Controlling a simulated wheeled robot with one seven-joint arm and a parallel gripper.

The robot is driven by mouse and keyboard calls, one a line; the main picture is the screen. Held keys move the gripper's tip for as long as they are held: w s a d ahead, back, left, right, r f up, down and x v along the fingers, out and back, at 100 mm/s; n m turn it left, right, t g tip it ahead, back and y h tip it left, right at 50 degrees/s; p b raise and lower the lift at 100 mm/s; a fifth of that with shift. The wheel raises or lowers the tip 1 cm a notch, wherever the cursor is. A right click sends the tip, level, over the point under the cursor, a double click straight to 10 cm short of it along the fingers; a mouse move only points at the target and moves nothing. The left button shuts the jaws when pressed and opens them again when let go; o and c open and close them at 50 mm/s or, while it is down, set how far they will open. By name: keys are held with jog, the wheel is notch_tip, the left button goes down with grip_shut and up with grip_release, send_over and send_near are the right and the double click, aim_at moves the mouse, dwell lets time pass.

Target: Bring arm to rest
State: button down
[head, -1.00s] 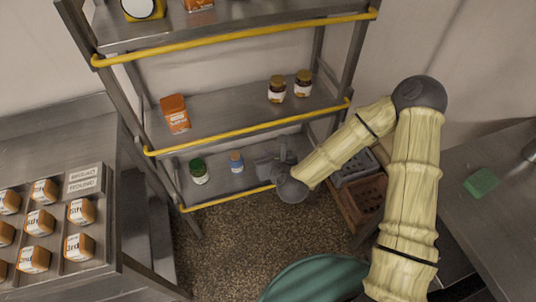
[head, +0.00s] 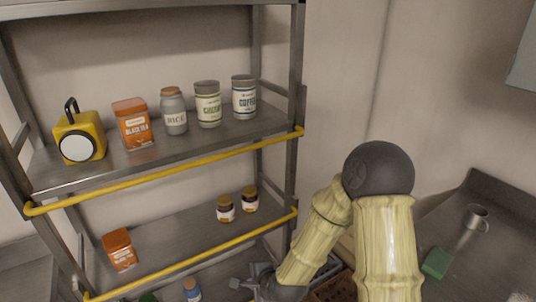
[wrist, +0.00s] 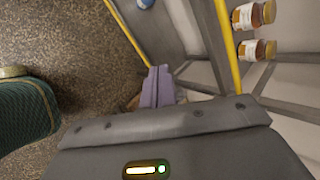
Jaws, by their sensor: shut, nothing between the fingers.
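My gripper (head: 242,281) is low in the head view, in front of the shelf rack, to the right of a small blue-labelled jar (head: 192,289) on the bottom shelf. In the wrist view its two purple-grey fingers (wrist: 158,84) are together with nothing between them. My arm is bent, with its dark elbow joint raised at the right of the head view. The gripper's far side is hard to make out against the shelf.
The rack's yellow rails (head: 180,168) run close to my gripper. The upper shelf holds a yellow lantern (head: 80,137), a tea tin (head: 133,124) and several canisters. Two brown jars (head: 237,206) stand on the middle shelf. A steel counter with a green sponge (head: 436,262) and a mug (head: 476,218) is at right.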

jog(key=s+d+r+n+g+h, duration=0.2)
jog(key=s+d+r+n, duration=0.3)
jog(key=d, duration=0.4)
jog(key=s+d+r+n+g+h, duration=0.1)
jog(key=s+d+r+n+h, duration=0.1)
jog(key=s+d+r+n, duration=0.3)
jog(key=d+r+n, duration=0.2)
jog(key=d+n, duration=0.2)
jog(key=d, duration=0.1)
jog(key=shift+s+d+n+g+h, duration=0.15)
jog(key=shift+s+n+g+h, duration=0.15)
jog(key=shift+g+h, duration=0.1)
jog(key=shift+w+p, duration=0.15)
jog(key=shift+p, duration=0.15)
